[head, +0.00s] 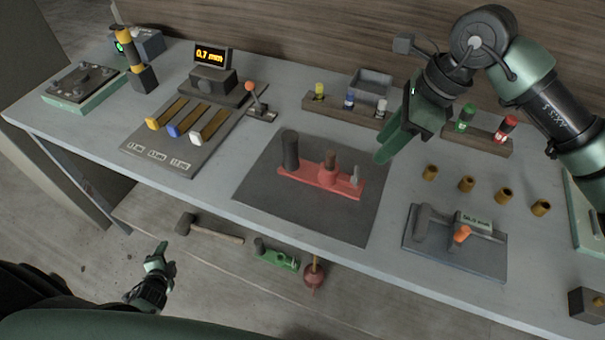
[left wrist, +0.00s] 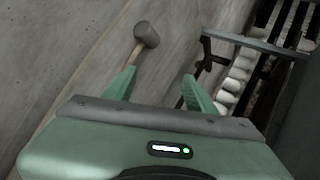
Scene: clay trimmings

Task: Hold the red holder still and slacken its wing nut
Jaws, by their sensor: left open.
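The red holder (head: 296,176) lies on a dark grey mat (head: 265,205) in the middle of the bench. A dark upright cylinder (head: 290,150) stands at its left end and a brown peg (head: 329,160) near its middle. A small grey wing nut (head: 355,176) stands at its right end. My right gripper (head: 384,152) hangs above and right of the holder, apart from it; its finger gap is unclear. My left gripper (head: 161,254) is low in front of the bench, away from the holder. In the left wrist view its fingers (left wrist: 160,88) are apart with nothing between them.
A mallet (head: 210,229), a green tool (head: 276,254) and a plunger-like red item (head: 314,274) lie below the bench's front edge. A rack of bottles (head: 345,106) stands behind the mat. Several brass cups (head: 466,184) and a grey fixture (head: 455,245) are at right.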

